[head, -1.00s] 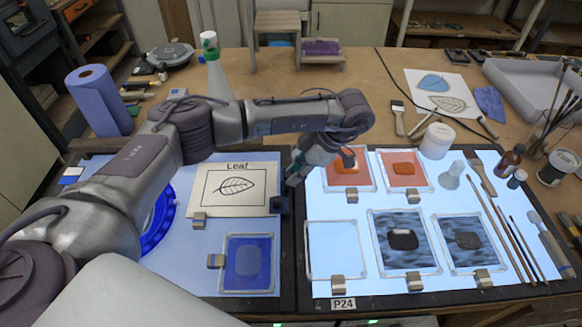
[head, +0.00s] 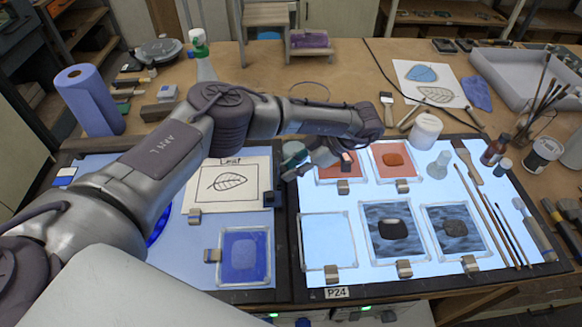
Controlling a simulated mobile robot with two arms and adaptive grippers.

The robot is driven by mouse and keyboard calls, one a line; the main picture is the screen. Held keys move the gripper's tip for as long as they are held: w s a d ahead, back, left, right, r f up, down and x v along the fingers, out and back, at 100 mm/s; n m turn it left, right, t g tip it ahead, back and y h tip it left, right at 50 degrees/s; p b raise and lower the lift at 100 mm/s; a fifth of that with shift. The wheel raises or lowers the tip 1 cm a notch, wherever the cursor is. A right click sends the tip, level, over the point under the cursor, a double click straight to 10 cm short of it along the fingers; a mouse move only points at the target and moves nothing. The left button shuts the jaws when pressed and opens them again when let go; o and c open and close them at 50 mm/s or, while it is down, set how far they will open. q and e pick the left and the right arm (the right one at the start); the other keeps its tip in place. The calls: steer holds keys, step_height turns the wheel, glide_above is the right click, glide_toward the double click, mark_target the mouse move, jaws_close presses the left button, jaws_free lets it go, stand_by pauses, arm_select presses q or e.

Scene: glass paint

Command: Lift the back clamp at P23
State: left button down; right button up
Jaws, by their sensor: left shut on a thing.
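My left arm reaches across the left light panel (head: 220,190). Its gripper (head: 286,175) points down and left at the border between the two light panels, beside the Leaf sheet (head: 245,172). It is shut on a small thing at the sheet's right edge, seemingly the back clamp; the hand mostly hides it. A metal clamp (head: 212,255) sits at the left edge of the blue glass pane (head: 245,238). The label P24 (head: 337,293) is on the right panel's front edge; no P23 label shows. My right gripper is out of view.
The right light panel (head: 335,206) holds orange and grey-blue panes with clamps at their front edges. Brushes (head: 495,215) lie along its right side. A white jar (head: 425,130) and a small flask (head: 438,165) stand nearby. A blue roll (head: 90,100) stands far left.

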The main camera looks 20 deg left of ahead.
arm_select(q)
steer(key=c, duration=1)
jaws_free()
steer(key=shift+f, duration=0.1)
steer(key=v, duration=1.2)
